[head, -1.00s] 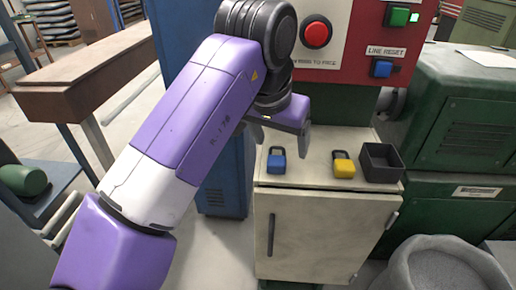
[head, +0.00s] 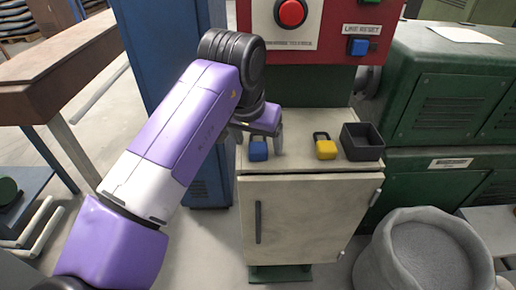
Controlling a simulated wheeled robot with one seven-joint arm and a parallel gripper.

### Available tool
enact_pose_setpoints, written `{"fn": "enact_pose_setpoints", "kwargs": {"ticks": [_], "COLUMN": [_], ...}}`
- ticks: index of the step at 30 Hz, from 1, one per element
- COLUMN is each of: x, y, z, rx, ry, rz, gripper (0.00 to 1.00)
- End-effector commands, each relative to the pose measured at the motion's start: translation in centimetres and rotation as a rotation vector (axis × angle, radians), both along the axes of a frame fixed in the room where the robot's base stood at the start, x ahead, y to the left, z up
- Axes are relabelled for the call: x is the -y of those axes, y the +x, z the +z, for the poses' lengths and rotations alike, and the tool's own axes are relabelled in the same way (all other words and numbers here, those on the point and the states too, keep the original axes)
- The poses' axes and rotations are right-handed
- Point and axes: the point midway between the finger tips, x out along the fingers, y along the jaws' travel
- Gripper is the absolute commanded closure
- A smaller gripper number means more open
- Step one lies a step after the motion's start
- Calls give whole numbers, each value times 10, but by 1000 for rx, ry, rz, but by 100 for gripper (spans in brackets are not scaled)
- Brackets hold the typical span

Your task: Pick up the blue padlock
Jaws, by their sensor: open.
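The blue padlock (head: 258,151) stands on the left part of the pale cabinet top, near its front edge, with its dark shackle up. My gripper (head: 263,142) is at the padlock, its fingers pointing down. One grey finger shows just right of the padlock; the other is partly hidden by my wrist. The jaws are open. I cannot tell from this view whether a finger touches the padlock. A yellow padlock (head: 326,150) stands farther right on the same top.
A dark open box (head: 362,142) sits right of the yellow padlock. The cabinet (head: 300,215) has a green machine (head: 440,110) on its right and a blue locker (head: 160,60) on its left. A red button panel (head: 385,20) rises behind. A grey sack (head: 425,250) stands front right.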

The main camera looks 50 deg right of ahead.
Motion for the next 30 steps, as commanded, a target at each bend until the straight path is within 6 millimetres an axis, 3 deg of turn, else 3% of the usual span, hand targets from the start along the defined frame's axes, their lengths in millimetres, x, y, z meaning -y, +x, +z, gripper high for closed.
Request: {"fn": "enact_pose_setpoints", "kwargs": {"ticks": [2, 12, 14, 23, 30], "x": [0, 0, 0, 0, 1], "y": [0, 0, 0, 0, 0], "z": [0, 0, 0, 2, 23], "rx": [0, -1, -1, -1, 2], "ry": [0, 0, 0, 0, 0], "rz": [0, 0, 0, 0, -1], "gripper": [25, 92, 100, 100, 100]}}
